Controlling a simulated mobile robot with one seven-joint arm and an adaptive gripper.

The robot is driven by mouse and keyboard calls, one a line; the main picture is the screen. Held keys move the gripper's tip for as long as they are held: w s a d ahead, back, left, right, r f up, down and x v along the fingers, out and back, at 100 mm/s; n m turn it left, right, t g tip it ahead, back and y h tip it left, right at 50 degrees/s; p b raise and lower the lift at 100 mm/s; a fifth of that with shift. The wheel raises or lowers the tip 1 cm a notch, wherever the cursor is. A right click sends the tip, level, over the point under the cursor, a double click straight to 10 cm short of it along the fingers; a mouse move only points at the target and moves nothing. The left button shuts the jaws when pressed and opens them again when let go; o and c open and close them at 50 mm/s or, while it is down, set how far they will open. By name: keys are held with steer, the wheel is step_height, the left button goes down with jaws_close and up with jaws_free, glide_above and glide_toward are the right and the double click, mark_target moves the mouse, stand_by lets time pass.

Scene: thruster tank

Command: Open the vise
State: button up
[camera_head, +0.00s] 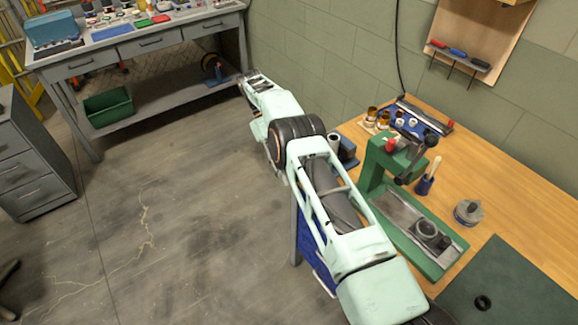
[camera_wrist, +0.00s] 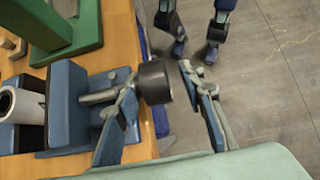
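The blue vise (camera_wrist: 68,105) sits at the edge of the wooden workbench in the wrist view. A grey metal screw (camera_wrist: 97,98) runs from the vise to a dark round knob (camera_wrist: 155,82) that sticks out past the bench edge. My gripper (camera_wrist: 157,76) is open, with one finger to the left of the knob's face and the other to the right, apart from it. Whether the left finger touches the screw or knob I cannot tell. In the head view the vise (camera_head: 347,150) is partly hidden behind my arm.
A green press (camera_head: 385,165) stands on the wooden bench (camera_head: 510,195) close to the vise; its base also shows in the wrist view (camera_wrist: 70,35). Bottles and a blue tray (camera_head: 415,125) lie behind it. Open floor (camera_head: 170,220) lies left of the bench.

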steer(key=shift+d+r, duration=0.1)
steer(key=shift+r, duration=0.05)
steer(key=shift+w+r+t+y+p, duration=0.1)
steer(key=shift+t+y+p, duration=0.6)
steer(key=shift+t+p, duration=0.3)
